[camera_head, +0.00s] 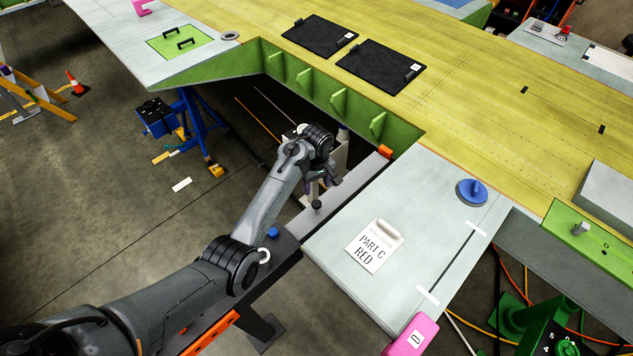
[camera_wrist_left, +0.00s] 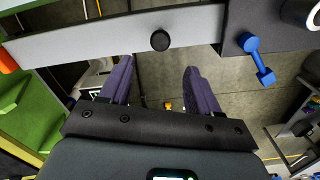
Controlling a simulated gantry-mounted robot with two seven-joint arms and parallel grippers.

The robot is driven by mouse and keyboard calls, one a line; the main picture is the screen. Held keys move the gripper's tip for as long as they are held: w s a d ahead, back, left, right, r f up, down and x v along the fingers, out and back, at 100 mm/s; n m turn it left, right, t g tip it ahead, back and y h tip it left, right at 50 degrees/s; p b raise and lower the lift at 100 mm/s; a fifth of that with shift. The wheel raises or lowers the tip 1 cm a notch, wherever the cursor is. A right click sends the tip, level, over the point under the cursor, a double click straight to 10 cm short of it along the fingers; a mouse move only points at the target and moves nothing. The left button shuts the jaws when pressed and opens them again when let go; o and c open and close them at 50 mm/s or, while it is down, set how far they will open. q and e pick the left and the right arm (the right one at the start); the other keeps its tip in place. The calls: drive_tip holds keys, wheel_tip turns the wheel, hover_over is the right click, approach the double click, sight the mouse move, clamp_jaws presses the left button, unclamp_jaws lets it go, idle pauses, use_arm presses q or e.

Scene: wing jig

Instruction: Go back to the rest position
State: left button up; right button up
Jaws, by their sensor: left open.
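My left arm reaches in from the lower left in the head view. Its gripper (camera_head: 318,184) hangs in the gap between the wing's green ribbed edge and the grey beam, partly hidden by the wrist. In the left wrist view the two purple fingers of the left gripper (camera_wrist_left: 159,78) stand apart with nothing between them. A grey bar with a black knob (camera_wrist_left: 160,40) crosses just beyond the fingertips. My right gripper shows in neither view.
Black mats (camera_head: 381,67) lie on the yellow wing (camera_head: 480,110). A blue handle (camera_wrist_left: 257,60) is near the gripper.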

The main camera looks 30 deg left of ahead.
use_arm(q)
drive_tip(key=shift+r, duration=0.35)
drive_tip(key=s+f+m+y+p, duration=0.1)
drive_tip(key=s+f+m+p, duration=0.15)
drive_tip(key=s, duration=0.55)
drive_tip(key=s+d+r+m+t, duration=0.1)
drive_tip(key=s+d+r+m, duration=0.2)
drive_tip(key=s, duration=0.5)
drive_tip(key=s+d+r+m+t+p, duration=0.1)
drive_tip(key=s+d+r+m, duration=0.2)
drive_tip(key=s, duration=0.6)
drive_tip(key=s+d+r+m+t+h+p, duration=0.1)
drive_tip(key=s+d+r+m, duration=0.2)
drive_tip(key=s, duration=0.6)
drive_tip(key=shift+s+d+m+t, duration=0.25)
drive_tip(key=shift+m+t, duration=0.05)
drive_tip(key=shift+m, duration=0.95)
